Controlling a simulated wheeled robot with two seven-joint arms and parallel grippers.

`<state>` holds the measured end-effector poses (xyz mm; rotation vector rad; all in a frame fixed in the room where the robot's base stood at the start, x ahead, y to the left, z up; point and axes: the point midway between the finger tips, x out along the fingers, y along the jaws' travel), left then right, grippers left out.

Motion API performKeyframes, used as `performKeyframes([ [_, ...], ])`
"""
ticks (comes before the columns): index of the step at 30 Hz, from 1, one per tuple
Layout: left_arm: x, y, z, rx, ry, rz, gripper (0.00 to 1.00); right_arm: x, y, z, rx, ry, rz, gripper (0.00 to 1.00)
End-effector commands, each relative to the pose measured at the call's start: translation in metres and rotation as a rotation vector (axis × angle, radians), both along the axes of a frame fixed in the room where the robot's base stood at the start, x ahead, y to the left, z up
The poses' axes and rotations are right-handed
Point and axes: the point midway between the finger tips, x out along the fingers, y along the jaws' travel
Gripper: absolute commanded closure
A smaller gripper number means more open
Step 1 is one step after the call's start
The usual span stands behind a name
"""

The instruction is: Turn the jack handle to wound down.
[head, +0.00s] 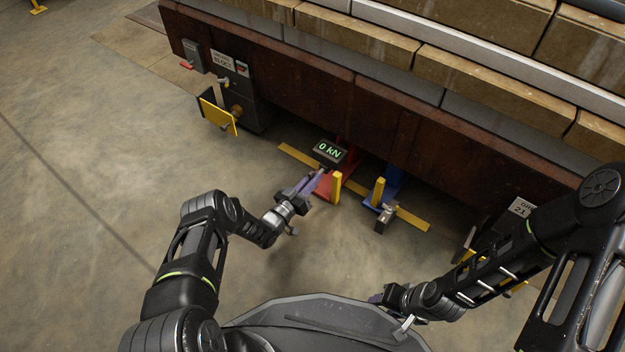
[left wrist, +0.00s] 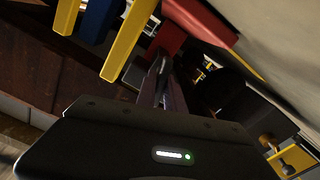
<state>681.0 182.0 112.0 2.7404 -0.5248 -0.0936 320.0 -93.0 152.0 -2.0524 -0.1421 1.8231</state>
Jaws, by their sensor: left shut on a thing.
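A red jack (head: 330,190) stands at the foot of the rusty beam, with a yellow post (head: 337,187) and a dark display reading "0 kN" (head: 329,151). My left gripper (head: 317,179) reaches in beside it, just below the display. Its purple jaws are shut on what appears to be the jack handle, mostly hidden between them. In the left wrist view the jaws (left wrist: 161,82) point at the red jack body (left wrist: 172,42). My right gripper (head: 380,297) is low in the head view, partly hidden, away from the jack.
A blue jack (head: 390,187) with its own yellow post (head: 377,192) stands to the right. A small metal piece (head: 385,219) is in front of it. A control box with a yellow plate (head: 218,116) is at the left. The concrete floor at left is clear.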

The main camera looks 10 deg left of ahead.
Motion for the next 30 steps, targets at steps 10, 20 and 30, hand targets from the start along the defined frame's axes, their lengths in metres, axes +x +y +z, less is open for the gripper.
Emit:
performKeyframes([
  [10, 0.0, 0.0024, -0.0021, -0.303, 0.124, 0.003, 1.0, 0.0, 0.0, -0.0001, 0.0, 0.0, 0.0, 0.56],
  [20, 0.0003, 0.0025, -0.0028, -0.595, 0.239, 0.002, 1.0, 0.0, 0.0, -0.0001, 0.0, 0.0, 0.0, 0.56],
  [30, 0.0, 0.0028, -0.0046, -0.888, 0.356, 0.002, 1.0, 0.0, -0.0001, -0.0001, 0.0, 0.0, 0.0, 0.56],
])
